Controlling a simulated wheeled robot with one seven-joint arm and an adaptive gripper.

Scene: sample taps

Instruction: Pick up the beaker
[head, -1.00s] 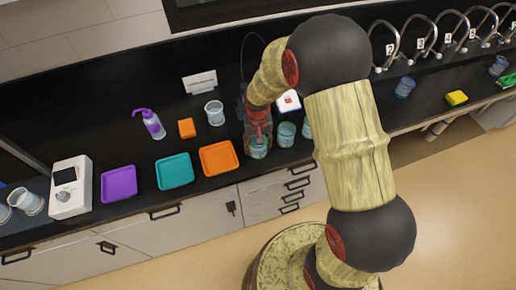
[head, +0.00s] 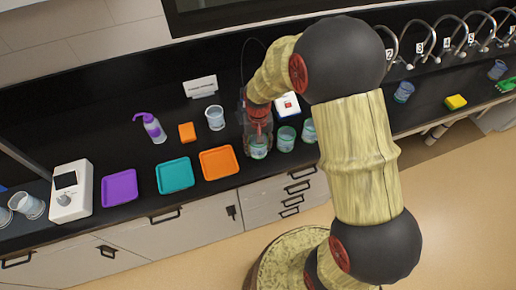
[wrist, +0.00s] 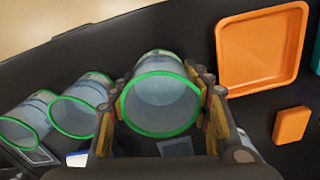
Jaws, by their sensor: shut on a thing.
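A clear beaker with a green rim (wrist: 160,95) stands between the two fingers of my gripper (wrist: 165,105) in the wrist view. The fingers press on both its sides, and its open mouth faces the wrist camera. In the head view the same beaker (head: 258,150) shows just below my gripper (head: 258,138), near the counter's front edge. Two similar green-rimmed beakers (wrist: 75,115) and (wrist: 24,130) stand beside it in the wrist view. In the head view they are to its right (head: 285,138) and (head: 309,131). I cannot tell whether the held beaker touches the counter.
An orange tray (head: 218,163), a teal tray (head: 175,175) and a purple tray (head: 119,188) lie to the left. An orange block (head: 187,132), a purple-topped bottle (head: 153,127) and a clear beaker (head: 215,117) stand behind. Curved taps (head: 425,35) line the back right.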

